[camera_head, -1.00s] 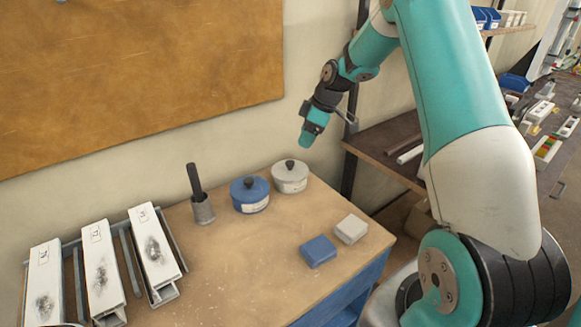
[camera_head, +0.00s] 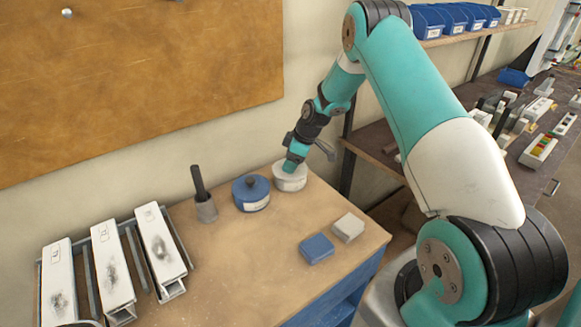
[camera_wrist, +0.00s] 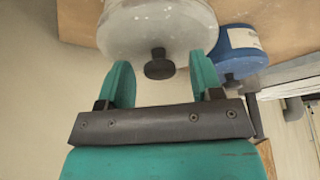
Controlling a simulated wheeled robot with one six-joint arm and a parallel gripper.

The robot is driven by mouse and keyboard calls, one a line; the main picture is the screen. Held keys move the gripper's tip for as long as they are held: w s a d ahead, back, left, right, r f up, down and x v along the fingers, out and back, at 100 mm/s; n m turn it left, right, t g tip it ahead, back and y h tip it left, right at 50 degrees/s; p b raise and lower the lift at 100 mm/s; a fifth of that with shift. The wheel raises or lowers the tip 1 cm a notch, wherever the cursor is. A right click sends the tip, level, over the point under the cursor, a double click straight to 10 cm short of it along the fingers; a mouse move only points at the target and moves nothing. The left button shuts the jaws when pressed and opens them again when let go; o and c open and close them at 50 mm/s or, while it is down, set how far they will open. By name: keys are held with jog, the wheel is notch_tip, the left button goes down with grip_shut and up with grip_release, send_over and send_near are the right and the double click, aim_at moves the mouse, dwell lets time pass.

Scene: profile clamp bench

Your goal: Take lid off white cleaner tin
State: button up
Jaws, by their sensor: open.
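The white cleaner tin (camera_head: 290,182) stands at the back right of the bench, and its upper part is partly behind my gripper in the head view. In the wrist view the white tin (camera_wrist: 150,28) shows its lid with a dark round knob (camera_wrist: 159,66). My gripper (camera_wrist: 162,75) is open, with one teal finger on each side of the knob and a gap to it on both sides. In the head view my gripper (camera_head: 290,164) is right over the tin. Whether the fingers touch the lid I cannot tell.
A blue tin (camera_head: 250,194) with a dark knob stands close left of the white one. A grey cup (camera_head: 206,210) with a dark rod is further left. A blue block (camera_head: 317,248) and a pale block (camera_head: 348,227) lie in front.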

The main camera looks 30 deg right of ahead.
jog(key=c, duration=1)
jog(key=shift+r, duration=0.15)
